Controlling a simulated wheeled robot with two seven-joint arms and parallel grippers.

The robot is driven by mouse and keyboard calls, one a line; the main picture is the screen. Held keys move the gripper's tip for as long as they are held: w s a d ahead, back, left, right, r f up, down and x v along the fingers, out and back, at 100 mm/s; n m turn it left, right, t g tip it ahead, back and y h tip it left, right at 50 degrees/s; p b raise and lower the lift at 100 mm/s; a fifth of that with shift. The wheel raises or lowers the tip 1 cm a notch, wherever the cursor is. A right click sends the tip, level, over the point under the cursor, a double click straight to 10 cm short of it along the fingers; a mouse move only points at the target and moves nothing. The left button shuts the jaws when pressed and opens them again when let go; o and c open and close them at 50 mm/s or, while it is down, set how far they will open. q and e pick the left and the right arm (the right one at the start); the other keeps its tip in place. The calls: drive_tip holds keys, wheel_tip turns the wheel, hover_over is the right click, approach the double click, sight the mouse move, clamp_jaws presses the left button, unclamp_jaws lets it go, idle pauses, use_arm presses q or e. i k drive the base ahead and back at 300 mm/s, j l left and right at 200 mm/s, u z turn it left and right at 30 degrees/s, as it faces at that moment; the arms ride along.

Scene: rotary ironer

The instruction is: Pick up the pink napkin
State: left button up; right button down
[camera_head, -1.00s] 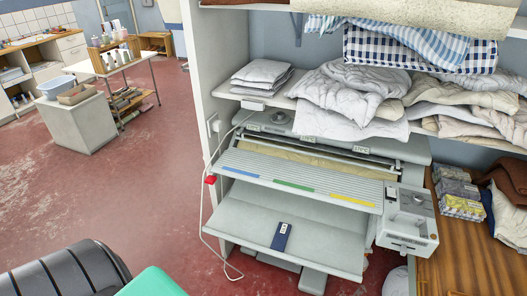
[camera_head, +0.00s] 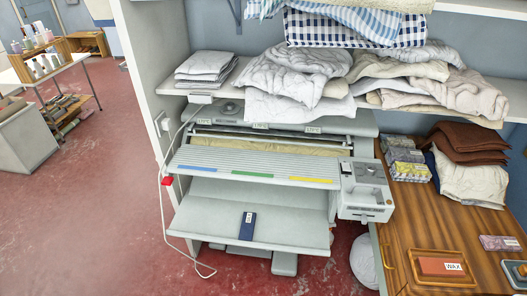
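I cannot make out a pink napkin in this view. Folded brown cloths (camera_head: 465,143) and a cream cloth (camera_head: 470,186) lie on the wooden worktop at the right. A small mauve flat item (camera_head: 499,243) lies further forward on that worktop; it looks like a packet rather than cloth. The rotary ironer (camera_head: 255,165) stands in the middle under a shelf, with blue, green and yellow marks on its feed board. Neither of my grippers is in view.
A dark blue item with a white label (camera_head: 247,226) lies on the ironer's lower tray (camera_head: 290,220). A wax box (camera_head: 441,267) sits in a wooden tray on the worktop (camera_head: 425,220). A white cord hangs left of the ironer. The red floor (camera_head: 110,210) at left is clear.

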sight(498, 244)
drive_tip(key=z, duration=1.9)
drive_tip(key=j, duration=0.4)
drive_tip(key=k+j, duration=0.15)
drive_tip(key=j, duration=0.2)
